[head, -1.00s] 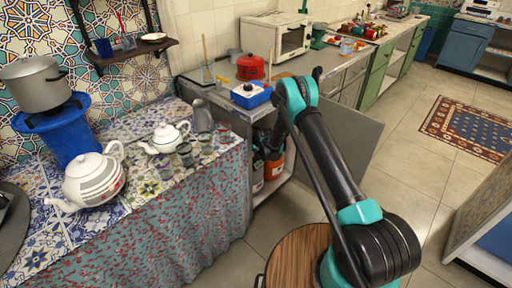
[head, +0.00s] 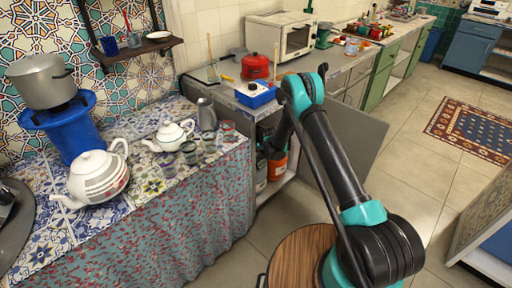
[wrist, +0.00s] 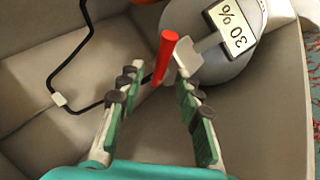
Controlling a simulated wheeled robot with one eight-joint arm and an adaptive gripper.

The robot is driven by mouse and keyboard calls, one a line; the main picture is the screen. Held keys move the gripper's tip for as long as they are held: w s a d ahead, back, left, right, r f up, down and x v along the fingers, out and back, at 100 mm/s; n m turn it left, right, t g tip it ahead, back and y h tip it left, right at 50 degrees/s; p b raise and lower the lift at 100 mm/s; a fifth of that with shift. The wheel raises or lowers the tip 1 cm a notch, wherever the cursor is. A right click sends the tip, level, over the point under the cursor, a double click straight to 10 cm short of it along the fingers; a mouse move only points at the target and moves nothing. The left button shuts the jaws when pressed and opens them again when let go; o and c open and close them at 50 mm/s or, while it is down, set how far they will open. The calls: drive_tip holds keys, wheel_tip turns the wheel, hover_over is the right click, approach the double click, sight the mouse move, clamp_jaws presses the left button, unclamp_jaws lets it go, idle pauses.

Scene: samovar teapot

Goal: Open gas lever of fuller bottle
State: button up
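In the wrist view a grey gas bottle (wrist: 225,62) with a tag (wrist: 234,24) reading 30% stands in the cabinet. A red lever (wrist: 165,56) rises near its pale valve fitting. My gripper (wrist: 158,84) is open, with green-padded fingers on either side of the lever's lower part; contact cannot be told. In the head view an orange bottle (head: 278,166) stands in the open cabinet beside a paler bottle (head: 261,174). The orange bottle's tag is not readable.
The cabinet's open door (head: 352,135) stands right of my arm. A black hose (wrist: 83,45) runs along the cabinet inside. A round wooden stool-like top (head: 298,262) is close to my base. The cloth-covered table (head: 190,205) is at the left; tiled floor is free at the right.

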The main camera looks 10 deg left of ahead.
drive_tip(key=v, duration=1.1)
drive_tip(key=d+f+m+g, duration=0.1)
drive_tip(key=d+f+g, duration=0.4)
drive_tip(key=d, duration=0.5)
drive_tip(key=shift+t, duration=0.4)
drive_tip(key=w+a+f, duration=0.1)
drive_tip(key=w+a, duration=0.1)
drive_tip(key=a, duration=0.1)
drive_tip(key=w+a+f, duration=0.1)
drive_tip(key=w+a, duration=0.1)
drive_tip(key=a, duration=0.2)
drive_tip(key=w+a+f, duration=0.1)
drive_tip(key=w+a, duration=0.2)
drive_tip(key=shift+w+a+f, duration=0.1)
drive_tip(key=shift+a, duration=0.1)
drive_tip(key=shift+a+f, duration=0.15)
drive_tip(key=shift+f, duration=0.3)
clamp_jaws()
